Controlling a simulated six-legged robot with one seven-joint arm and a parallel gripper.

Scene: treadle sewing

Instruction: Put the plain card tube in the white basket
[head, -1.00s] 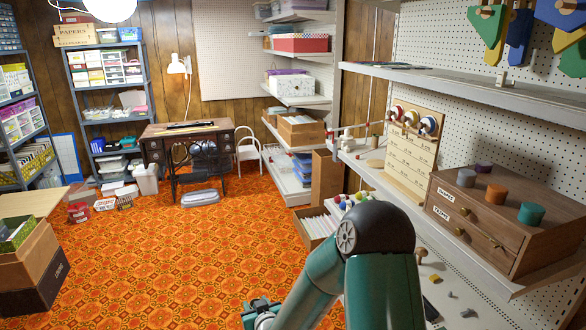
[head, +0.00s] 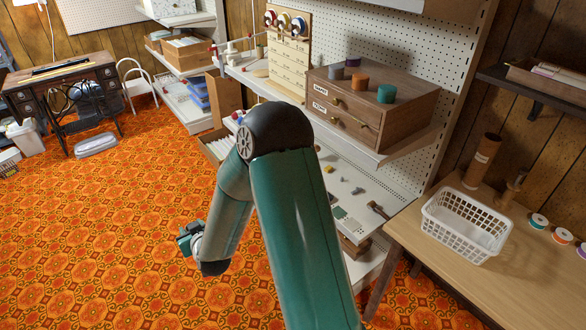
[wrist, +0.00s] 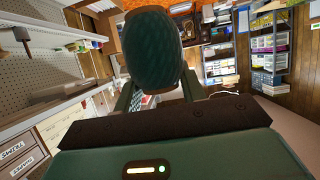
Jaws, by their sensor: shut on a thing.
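My gripper (head: 187,240) is low over the patterned floor at the left of my arm in the head view. In the wrist view its fingers are shut on a dark green, ribbed, rounded thing (wrist: 153,48), like a wound spool. The white basket (head: 452,237) stands on the wooden table at the right and looks empty, far from my gripper. Behind it stands an upright brown tube (head: 483,160) with a pale mark, perhaps a label. A darker brown, narrower-topped piece (head: 512,190) stands beside it. I cannot tell which is the plain card tube.
The wooden table (head: 535,270) also carries several coloured spools (head: 562,237) at its right. A shelf unit with a drawer chest (head: 370,105) and small tools lies between my gripper and the table. The orange carpet (head: 90,240) at the left is clear.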

